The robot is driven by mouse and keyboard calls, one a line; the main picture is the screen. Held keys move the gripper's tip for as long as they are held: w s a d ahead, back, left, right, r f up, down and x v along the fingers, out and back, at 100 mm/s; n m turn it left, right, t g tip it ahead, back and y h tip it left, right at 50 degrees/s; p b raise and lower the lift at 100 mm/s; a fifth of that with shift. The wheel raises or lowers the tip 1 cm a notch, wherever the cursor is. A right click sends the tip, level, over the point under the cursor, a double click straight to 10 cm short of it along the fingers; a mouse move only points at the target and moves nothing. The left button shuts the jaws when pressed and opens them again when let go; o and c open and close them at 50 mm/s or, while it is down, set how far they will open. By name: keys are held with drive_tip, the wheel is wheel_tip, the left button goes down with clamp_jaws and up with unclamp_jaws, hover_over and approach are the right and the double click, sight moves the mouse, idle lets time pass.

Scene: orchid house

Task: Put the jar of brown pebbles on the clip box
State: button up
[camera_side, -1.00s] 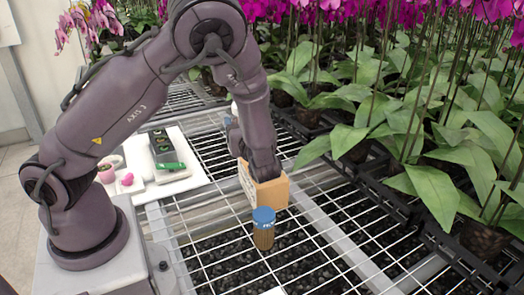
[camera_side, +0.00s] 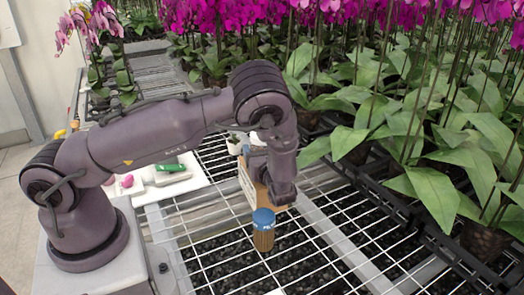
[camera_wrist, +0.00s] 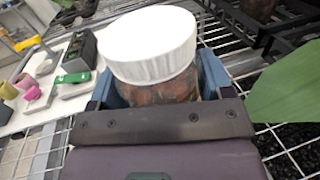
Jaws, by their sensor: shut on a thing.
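My gripper (camera_wrist: 158,92) is shut on a jar of brown pebbles (camera_wrist: 165,90) with a white, ridged lid; the blue fingers clasp its sides. In the side view the held jar (camera_side: 236,143) shows small and partly hidden behind my wrist. A tan cardboard box (camera_side: 252,188), seemingly the clip box, stands on the wire bench, partly hidden by my wrist; its label is unreadable. A blue-lidded jar with brown contents (camera_side: 263,236) stands upright in front of the box. I cannot tell the gap between the held jar and the box.
A white board (camera_side: 190,187) at left carries a green item (camera_side: 171,167) and a pink thing (camera_side: 126,181). Potted orchids with broad leaves (camera_side: 440,195) crowd the right.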

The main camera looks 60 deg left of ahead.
drive_tip(key=shift+f, duration=0.15)
drive_tip(key=o, duration=1.2)
drive_tip(key=shift+d+r, duration=0.2)
drive_tip(key=shift+d, duration=0.05)
drive_tip(key=v, duration=1.1)
drive_tip(key=s+d+r+n+h, duration=0.2)
drive_tip(key=s+r+n+h, duration=0.6)
drive_tip(key=s+r+n, duration=0.1)
drive_tip(key=s+d+r+n+t+h, duration=0.1)
drive_tip(key=s+d+r+n+h, duration=0.1)
drive_tip(key=s+r+n+h, duration=0.7)
wheel_tip(320, 180, up, 5)
drive_tip(key=n, duration=0.2)
drive_tip(key=shift+s+d+n+t+h, duration=0.2)
drive_tip(key=shift+s+n+t+h, duration=0.05)
drive_tip(key=shift+n+t+h, duration=0.05)
